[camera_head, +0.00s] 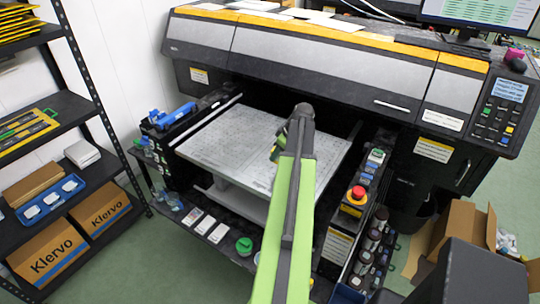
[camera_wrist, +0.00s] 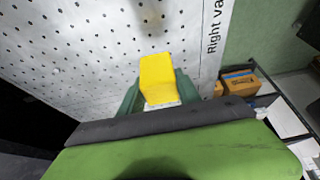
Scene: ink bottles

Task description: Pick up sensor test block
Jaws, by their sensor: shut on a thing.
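The sensor test block, as I take it, is a yellow block with a pale lower edge (camera_wrist: 157,76), seen in the wrist view at the centre. My gripper (camera_wrist: 159,92) is shut on it, with a green finger on each side. The perforated printer bed (camera_wrist: 95,45) lies beyond the block in that view; whether the block touches it I cannot tell. In the head view my gripper (camera_head: 276,151) is over the grey bed (camera_head: 215,148) of the large printer.
The printer's dark housing (camera_head: 290,52) overhangs the back of the bed. A panel with a red stop button (camera_head: 358,193) stands right of the bed, with several ink bottles (camera_head: 366,243) below. Blue items (camera_head: 168,116) sit at its left. Shelves with boxes (camera_head: 58,250) stand far left.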

